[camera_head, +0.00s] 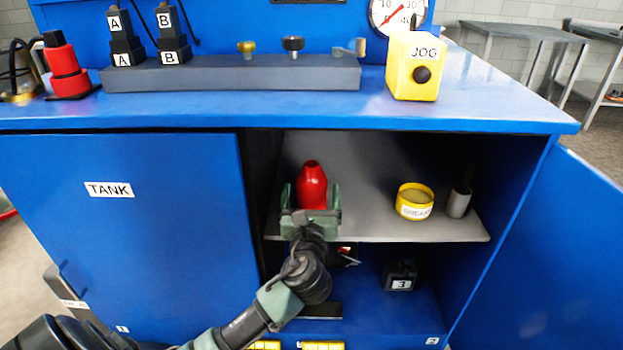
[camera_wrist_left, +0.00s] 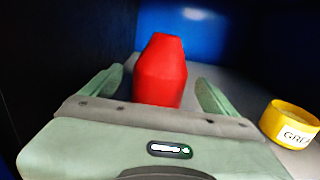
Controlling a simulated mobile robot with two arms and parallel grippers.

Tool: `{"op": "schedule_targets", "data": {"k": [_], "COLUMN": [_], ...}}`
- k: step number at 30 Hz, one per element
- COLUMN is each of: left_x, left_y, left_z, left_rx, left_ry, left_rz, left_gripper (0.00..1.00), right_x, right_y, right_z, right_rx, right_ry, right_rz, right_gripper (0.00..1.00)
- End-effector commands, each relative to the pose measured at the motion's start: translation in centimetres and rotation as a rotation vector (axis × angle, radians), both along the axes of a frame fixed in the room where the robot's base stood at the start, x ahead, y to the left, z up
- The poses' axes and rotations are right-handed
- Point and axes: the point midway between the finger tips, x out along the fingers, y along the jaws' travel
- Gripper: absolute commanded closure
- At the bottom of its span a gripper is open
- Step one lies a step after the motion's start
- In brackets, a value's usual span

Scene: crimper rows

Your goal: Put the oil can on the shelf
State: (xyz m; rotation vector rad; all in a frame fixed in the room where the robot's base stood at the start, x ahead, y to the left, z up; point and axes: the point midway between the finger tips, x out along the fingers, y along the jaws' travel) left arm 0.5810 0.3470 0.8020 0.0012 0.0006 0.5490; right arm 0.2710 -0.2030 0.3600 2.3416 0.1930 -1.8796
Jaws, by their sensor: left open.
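The red oil can (camera_head: 312,184) stands upright on the grey shelf (camera_head: 372,222) inside the open blue cabinet. In the left wrist view the can (camera_wrist_left: 161,72) is between the fingers, with a visible gap on each side. My left gripper (camera_head: 311,196) is open around the can, its fingers to the left and right of it. The can's lower part is hidden behind the gripper body. My right gripper is not in view.
A yellow grease tin (camera_head: 415,201) and a grey cup (camera_head: 459,202) stand on the shelf to the right. A black block marked 3 (camera_head: 400,275) sits below. The cabinet's open right door (camera_head: 540,260) and the closed left door (camera_head: 120,220) flank the opening.

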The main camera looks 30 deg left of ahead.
Motion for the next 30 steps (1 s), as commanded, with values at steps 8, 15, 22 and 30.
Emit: {"op": "schedule_targets", "data": {"k": [8,15,22,30], "left_x": [-3.8,-4.5,-4.4,-4.4], "left_y": [-2.4,-2.7,-2.7,-2.7], "left_z": [0.0,0.0,0.0,0.0], "left_rx": [-0.001,-0.001,-0.001,0.000], "left_ry": [0.001,-0.001,-0.001,0.000], "left_rz": [-0.002,0.001,0.000,0.000], "left_gripper": [0.11,0.11,0.11,0.11], "right_x": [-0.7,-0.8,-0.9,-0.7], "right_y": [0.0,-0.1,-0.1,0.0], "right_z": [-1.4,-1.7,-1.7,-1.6], "right_rx": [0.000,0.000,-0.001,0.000], "right_ry": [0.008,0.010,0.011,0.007], "right_rz": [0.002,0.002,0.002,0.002], "right_gripper": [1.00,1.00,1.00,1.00]}}
